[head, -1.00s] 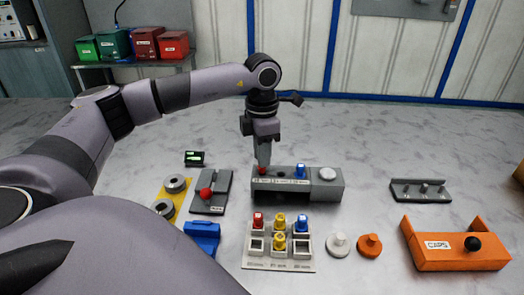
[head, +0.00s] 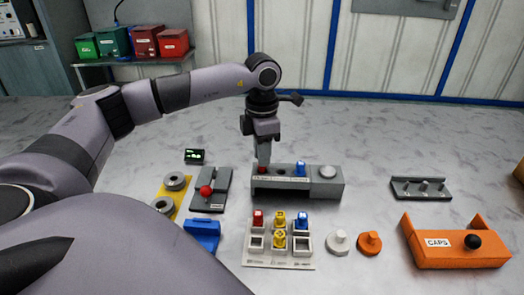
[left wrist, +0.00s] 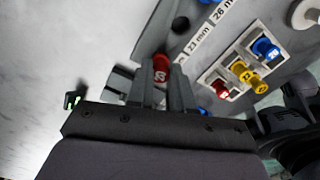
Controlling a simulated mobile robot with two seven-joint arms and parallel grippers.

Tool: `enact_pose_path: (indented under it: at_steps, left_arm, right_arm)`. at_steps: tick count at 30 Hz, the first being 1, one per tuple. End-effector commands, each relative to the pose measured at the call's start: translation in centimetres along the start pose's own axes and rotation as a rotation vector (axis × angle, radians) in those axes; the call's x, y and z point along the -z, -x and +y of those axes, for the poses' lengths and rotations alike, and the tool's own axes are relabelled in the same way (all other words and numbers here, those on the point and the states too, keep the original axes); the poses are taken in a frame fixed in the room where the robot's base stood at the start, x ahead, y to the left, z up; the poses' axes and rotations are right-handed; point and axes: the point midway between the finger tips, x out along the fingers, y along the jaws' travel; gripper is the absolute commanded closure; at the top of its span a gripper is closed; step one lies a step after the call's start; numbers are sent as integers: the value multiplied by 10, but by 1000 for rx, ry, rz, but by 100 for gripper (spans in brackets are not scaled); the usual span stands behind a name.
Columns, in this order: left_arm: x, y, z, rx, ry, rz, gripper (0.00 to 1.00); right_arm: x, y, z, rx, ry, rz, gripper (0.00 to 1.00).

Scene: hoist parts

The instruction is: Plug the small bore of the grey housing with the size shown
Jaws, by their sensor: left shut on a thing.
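The grey housing (head: 297,186) stands mid-table with size labels along its front edge. My left gripper (head: 263,166) points down at its left end, shut on a red plug (left wrist: 161,68). The red plug is at the leftmost bore; how deep it sits is hidden by the fingers. The middle bore (head: 281,171) is open and empty. A blue plug (head: 300,170) stands in the right bore. A small black display (head: 194,156) with green marks, too small to read, stands behind left. My right gripper is not in view.
A plug tray (head: 280,263) in front holds red, yellow and blue plugs, with some empty pockets. A white cap (head: 339,240) and orange cap (head: 369,243) lie beside it. An orange CAPS holder (head: 455,258) is at right; a grey pegged rack (head: 420,189) is behind it.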

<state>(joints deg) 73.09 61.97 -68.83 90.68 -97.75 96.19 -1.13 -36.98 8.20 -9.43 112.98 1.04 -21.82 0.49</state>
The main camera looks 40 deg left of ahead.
Motion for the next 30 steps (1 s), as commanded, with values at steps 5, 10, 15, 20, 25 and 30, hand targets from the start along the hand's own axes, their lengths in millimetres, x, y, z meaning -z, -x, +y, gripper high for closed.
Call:
enact_pose_path:
  at_steps: [5,10,15,20,25,30]
  left_arm:
    - [0,0,0,0,0,0,100]
    - [0,-3,0,0,0,0,100]
    - [0,-5,0,0,0,0,100]
    - [0,-8,0,0,0,0,100]
    - [0,-10,0,0,0,0,100]
    - [0,-12,0,0,0,0,100]
  right_arm:
    - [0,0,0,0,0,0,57]
    - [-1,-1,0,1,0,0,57]
    - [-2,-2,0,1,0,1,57]
    - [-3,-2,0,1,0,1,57]
    - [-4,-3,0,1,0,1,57]
    - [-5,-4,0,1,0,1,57]
